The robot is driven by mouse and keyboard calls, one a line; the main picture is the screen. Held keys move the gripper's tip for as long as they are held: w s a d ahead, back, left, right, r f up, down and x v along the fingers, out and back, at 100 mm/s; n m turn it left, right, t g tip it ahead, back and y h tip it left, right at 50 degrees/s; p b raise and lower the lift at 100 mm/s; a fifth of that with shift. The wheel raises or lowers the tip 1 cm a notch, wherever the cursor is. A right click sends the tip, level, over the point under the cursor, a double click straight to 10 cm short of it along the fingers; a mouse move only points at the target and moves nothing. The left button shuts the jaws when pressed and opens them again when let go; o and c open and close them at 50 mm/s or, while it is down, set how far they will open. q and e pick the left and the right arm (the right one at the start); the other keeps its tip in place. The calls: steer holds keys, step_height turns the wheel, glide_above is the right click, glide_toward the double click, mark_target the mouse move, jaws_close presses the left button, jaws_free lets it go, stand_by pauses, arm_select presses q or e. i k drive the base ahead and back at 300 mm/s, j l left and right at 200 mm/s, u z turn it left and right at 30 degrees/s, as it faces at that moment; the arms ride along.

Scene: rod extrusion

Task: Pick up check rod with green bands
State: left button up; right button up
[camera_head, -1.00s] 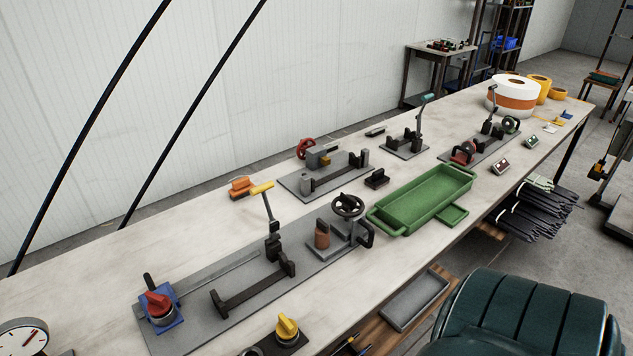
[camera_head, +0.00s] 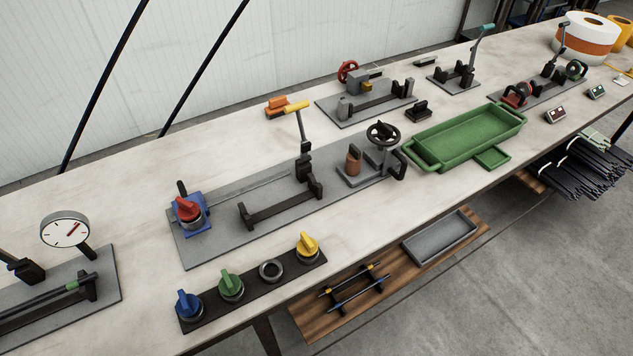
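A dark rod with a green band (camera_head: 72,286) lies at the far lower left, on a grey fixture plate (camera_head: 108,262) beside a round white dial gauge (camera_head: 65,230). Its left part runs out of the picture, so only one green band shows. On the wooden shelf below the bench, a rod with yellow bands (camera_head: 347,279) and a rod with blue bands (camera_head: 356,287) lie across a small dark rack. Neither of my grippers is in view.
A strip (camera_head: 250,289) with blue, green and yellow knobs lies along the front edge. A long fixture plate (camera_head: 220,246) with clamps fills mid-bench. A green tray (camera_head: 430,160) stands right of it. Bare bench surface lies behind the dial gauge.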

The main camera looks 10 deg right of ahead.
mark_target(74, 284)
steer(key=u, duration=1.8)
